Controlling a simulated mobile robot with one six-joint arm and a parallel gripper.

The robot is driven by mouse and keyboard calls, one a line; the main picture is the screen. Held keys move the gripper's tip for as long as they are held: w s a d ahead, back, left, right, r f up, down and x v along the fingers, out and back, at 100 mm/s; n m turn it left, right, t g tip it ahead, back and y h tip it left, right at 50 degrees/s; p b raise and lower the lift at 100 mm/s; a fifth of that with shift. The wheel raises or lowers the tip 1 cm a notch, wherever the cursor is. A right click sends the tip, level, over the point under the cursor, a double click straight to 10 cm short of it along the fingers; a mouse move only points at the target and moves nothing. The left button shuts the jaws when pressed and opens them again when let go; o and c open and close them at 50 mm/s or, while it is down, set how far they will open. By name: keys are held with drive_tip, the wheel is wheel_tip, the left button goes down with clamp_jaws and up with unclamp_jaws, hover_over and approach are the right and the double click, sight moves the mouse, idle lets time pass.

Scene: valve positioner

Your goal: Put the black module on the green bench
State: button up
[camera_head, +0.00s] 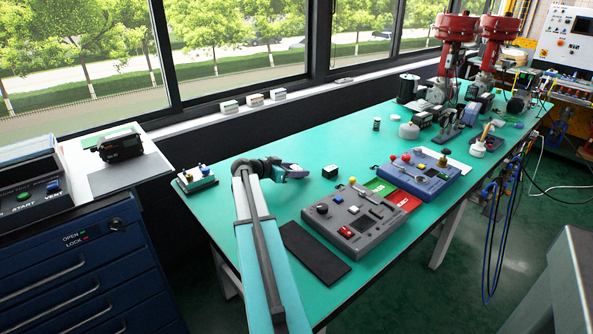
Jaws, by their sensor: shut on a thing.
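The green bench (285,215) runs from the front middle to the back right. My gripper (299,171) is over its left part and points right. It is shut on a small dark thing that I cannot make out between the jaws. A small black block with a pale face (330,171) shows just right of the jaws, seemingly apart from them. A larger black module (122,146) lies on the white and grey top of the blue cabinet at the left, far from my gripper. I cannot tell which black item the task means.
A grey control box (355,220), a blue control box (419,175) and a black mat (315,253) lie on the bench. Red-topped valves (456,40) stand at the back. Green surface is free behind my gripper.

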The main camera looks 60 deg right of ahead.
drive_tip(key=shift+f, duration=0.1)
drive_tip(key=o, duration=1.1)
drive_tip(key=shift+r, duration=0.2)
drive_tip(key=b+v, duration=0.1)
drive_tip(key=v, duration=0.9)
drive_tip(key=shift+a, duration=0.35)
drive_tip(key=shift+w+a+r, duration=0.25)
drive_tip(key=shift+a+r, duration=0.1)
drive_tip(key=shift+a, duration=0.25)
drive_tip(key=shift+r, duration=0.1)
